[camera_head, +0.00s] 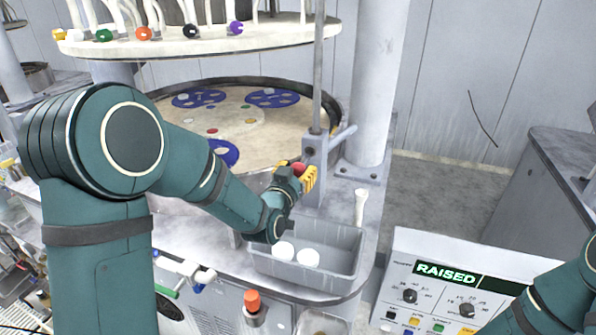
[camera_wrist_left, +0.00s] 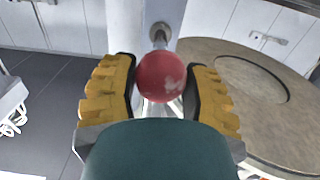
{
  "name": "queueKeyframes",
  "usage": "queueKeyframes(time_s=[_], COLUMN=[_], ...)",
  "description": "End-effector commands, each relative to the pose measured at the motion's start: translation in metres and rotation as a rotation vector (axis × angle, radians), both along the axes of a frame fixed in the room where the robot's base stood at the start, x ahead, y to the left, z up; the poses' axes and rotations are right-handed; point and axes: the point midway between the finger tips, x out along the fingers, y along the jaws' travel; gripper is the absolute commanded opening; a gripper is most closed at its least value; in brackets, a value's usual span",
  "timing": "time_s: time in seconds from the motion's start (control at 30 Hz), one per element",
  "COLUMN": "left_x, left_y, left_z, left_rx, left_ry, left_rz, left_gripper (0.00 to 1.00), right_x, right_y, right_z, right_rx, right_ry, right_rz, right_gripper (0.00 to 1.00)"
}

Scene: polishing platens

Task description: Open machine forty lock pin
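The lock pin's red ball knob (camera_head: 299,168) is at the front of a grey bracket (camera_head: 315,152) at the foot of a thin upright rod. My left gripper (camera_head: 297,174) reaches it from the front, with yellow fingers on either side. In the left wrist view, the red knob (camera_wrist_left: 161,77) sits between the dark finger pads of the left gripper (camera_wrist_left: 162,85), and both pads appear to touch it. The pin's shaft is mostly hidden behind the knob. My right gripper is out of view; only part of that arm shows at the lower right.
A grey tray (camera_head: 262,262) with white round pieces lies below the gripper. A round platen (camera_head: 250,140) with blue carriers is behind. A control panel (camera_head: 425,285) reading RAISED stands at the right. A thick column (camera_head: 370,90) rises beside the bracket.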

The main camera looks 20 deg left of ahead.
Motion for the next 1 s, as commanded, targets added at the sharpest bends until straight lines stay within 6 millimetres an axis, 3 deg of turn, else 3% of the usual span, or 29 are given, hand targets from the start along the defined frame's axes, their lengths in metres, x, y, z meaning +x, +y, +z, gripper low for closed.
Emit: queueKeyframes(time_s=[0.03,0.07,0.43,0.8,1.0], left_x=[-0.001,-0.001,-0.004,-0.057,-0.074], left_y=[0.000,0.000,0.000,0.003,0.003], left_z=[-0.001,-0.001,-0.001,0.000,-0.001], left_rx=[0.000,0.000,0.000,-0.002,0.000], left_ry=[0.003,0.003,0.002,0.002,0.002], left_rz=[0.000,0.000,0.000,0.001,0.000], left_gripper=[0.68,0.77,0.77,0.77,0.77], right_x=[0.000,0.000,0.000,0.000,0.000], right_y=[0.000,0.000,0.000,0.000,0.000], right_z=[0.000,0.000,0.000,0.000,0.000], right_rx=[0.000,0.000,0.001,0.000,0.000], right_ry=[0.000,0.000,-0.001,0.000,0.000], right_rz=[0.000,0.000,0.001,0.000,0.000], right_gripper=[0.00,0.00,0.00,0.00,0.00])
